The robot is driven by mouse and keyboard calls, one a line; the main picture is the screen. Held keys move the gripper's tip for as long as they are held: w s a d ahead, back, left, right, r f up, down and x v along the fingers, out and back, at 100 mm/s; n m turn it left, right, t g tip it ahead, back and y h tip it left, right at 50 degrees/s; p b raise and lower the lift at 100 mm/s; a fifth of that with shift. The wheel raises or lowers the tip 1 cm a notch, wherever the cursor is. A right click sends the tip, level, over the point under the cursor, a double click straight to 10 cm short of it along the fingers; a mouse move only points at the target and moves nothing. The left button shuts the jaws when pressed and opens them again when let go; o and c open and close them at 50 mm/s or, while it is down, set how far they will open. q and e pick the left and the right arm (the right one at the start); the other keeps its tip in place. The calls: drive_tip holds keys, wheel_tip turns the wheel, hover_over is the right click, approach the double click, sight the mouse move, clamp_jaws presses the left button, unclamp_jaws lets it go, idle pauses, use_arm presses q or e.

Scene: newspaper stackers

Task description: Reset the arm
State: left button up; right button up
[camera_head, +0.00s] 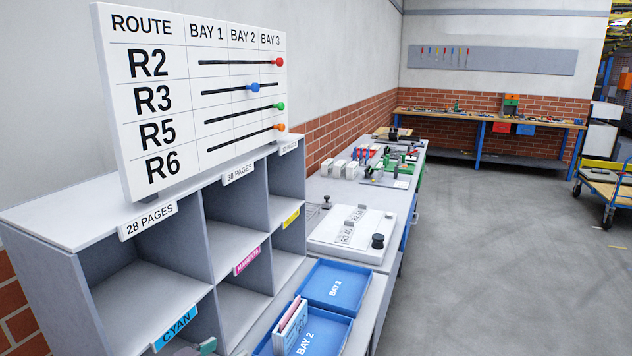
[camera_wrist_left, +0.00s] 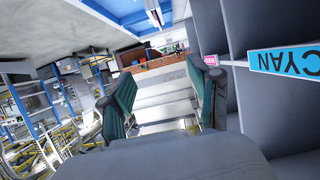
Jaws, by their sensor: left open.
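My left gripper (camera_wrist_left: 165,82) is open in the left wrist view, its two green-and-grey fingers apart with nothing between them. The grey shelf wall and the CYAN label (camera_wrist_left: 286,62) are to the right of its fingers. In the head view only a small part of my left gripper (camera_head: 207,346) shows at the bottom edge, just right of the CYAN label (camera_head: 176,328). The rest of my left arm is hidden below the frame. My right gripper is in neither view.
A grey shelf (camera_head: 62,215) with several compartments carries a route board (camera_head: 225,95). Blue trays marked BAY 3 (camera_head: 318,286) and BAY 2 (camera_head: 308,343) stand right of it; a white booklet (camera_head: 291,330) stands in BAY 2. Floor (camera_head: 480,250) at right is clear.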

use_arm(q)
drive_tip(key=s+a+f+n+g+y, duration=0.1)
drive_tip(key=s+f+g+y, duration=0.15)
drive_tip(key=s+f, duration=0.45)
drive_tip(key=s+a+f+n+g+y, duration=0.1)
drive_tip(key=s+f+g, duration=0.25)
drive_tip(key=s, duration=0.85)
drive_tip(key=s+a+f+g+y, duration=0.1)
drive_tip(key=s+f+g, duration=0.2)
drive_tip(key=s+f, duration=0.45)
drive_tip(key=s+f+g+b, duration=0.1)
drive_tip(key=s+f+b, duration=0.15)
drive_tip(key=f, duration=1.25)
drive_tip(key=s+f+b, duration=0.1)
drive_tip(key=f+b, duration=0.2)
drive_tip(key=f, duration=1.3)
drive_tip(key=s+a+f+g+b, duration=0.1)
drive_tip(key=s+a+f+b, duration=0.2)
drive_tip(key=s+f, duration=1.3)
wheel_tip(320, 180, down, 4)
drive_tip(key=shift+s+a+r+g+b, duration=0.15)
drive_tip(key=shift+g+b, duration=0.15)
drive_tip(key=shift+b, duration=0.4)
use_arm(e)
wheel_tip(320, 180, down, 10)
